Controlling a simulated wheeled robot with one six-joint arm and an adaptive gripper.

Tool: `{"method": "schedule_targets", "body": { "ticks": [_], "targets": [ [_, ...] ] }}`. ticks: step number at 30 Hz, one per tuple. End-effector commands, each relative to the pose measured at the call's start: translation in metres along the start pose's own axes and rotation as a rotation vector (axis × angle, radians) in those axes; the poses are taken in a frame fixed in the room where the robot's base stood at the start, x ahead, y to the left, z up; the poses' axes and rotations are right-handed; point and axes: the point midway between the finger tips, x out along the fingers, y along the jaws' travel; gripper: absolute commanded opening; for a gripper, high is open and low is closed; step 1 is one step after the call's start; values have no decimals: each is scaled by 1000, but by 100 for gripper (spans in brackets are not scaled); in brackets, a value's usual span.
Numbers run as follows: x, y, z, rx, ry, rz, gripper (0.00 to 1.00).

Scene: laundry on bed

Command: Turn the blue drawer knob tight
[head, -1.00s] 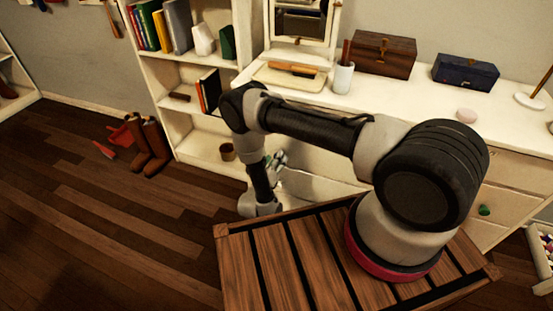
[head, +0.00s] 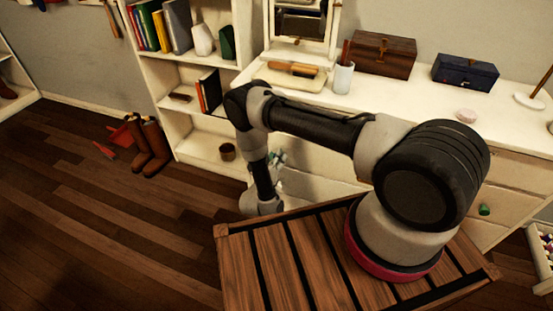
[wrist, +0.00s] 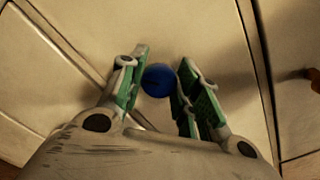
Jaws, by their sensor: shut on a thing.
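The blue drawer knob (wrist: 158,80) is round and sits on a cream drawer front (wrist: 215,40) in the wrist view. My gripper (wrist: 164,64) has its green-padded fingers on either side of the knob and is shut on it. In the head view my gripper (head: 277,158) is small and partly hidden behind my arm, low in front of the white dresser (head: 400,105). The blue knob cannot be made out there.
A green knob (head: 484,210) is on a right-hand drawer, and a reddish-brown knob (wrist: 313,74) shows at the wrist view's right edge. A bookshelf (head: 180,60) stands left of the dresser.

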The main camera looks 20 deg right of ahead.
Motion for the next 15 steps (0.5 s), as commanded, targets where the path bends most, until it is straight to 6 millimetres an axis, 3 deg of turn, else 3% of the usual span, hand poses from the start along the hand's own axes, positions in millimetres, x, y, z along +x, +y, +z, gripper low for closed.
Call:
{"method": "schedule_targets", "body": {
  "ticks": [15],
  "targets": [
    [0, -1, 0, 384, 1, 1, 8]
  ]
}}
